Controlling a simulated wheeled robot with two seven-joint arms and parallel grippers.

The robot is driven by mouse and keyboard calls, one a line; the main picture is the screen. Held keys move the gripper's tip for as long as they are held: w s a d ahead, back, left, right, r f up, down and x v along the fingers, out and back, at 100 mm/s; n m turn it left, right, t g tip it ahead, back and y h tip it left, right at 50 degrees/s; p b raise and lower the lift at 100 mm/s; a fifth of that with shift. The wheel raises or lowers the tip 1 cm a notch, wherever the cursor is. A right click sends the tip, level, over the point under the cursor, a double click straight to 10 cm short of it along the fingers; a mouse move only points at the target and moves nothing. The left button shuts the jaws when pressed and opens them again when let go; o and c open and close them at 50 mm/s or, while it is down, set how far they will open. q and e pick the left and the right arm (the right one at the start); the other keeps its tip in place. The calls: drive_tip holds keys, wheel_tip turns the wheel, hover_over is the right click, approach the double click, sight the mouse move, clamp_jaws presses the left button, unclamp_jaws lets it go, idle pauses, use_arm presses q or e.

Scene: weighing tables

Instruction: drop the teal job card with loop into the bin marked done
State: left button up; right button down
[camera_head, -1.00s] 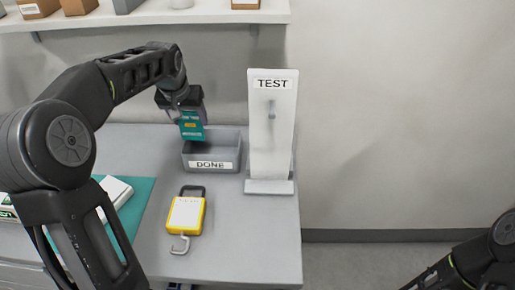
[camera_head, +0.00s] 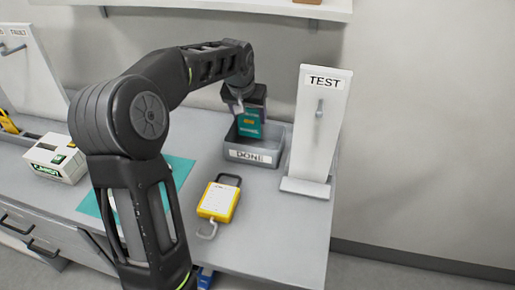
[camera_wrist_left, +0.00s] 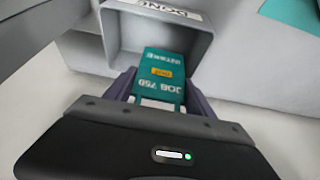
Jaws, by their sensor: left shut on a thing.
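The teal job card (camera_head: 250,124) hangs below my left gripper (camera_head: 246,103), which is shut on its upper end. The card has light print and a yellow patch; its loop cannot be made out. The grey bin marked DONE (camera_head: 271,157) stands on the table, and the card's lower end is over or just inside its opening; I cannot tell its exact height. In the left wrist view the card (camera_wrist_left: 166,76) lies between the fingers (camera_wrist_left: 160,97), in front of the bin (camera_wrist_left: 197,47). My right gripper is not in view.
A white TEST stand (camera_head: 319,130) is close to the bin's right. A yellow hanging scale (camera_head: 219,201) lies in front of the bin. A teal mat (camera_head: 180,170) and a white-and-green device (camera_head: 57,159) are to the left. A shelf (camera_head: 240,8) is above.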

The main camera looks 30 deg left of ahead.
sight(249, 122)
use_arm(q)
drive_tip(key=shift+f+b, duration=0.95)
drive_tip(key=shift+f, duration=0.9)
drive_tip(key=o, duration=1.4)
drive_tip(key=shift+r, duration=0.1)
drive_tip(key=b+v, duration=0.1)
drive_tip(key=v, duration=0.6)
drive_tip(key=shift+s+r, duration=0.15)
drive_tip(key=shift+r, duration=0.15)
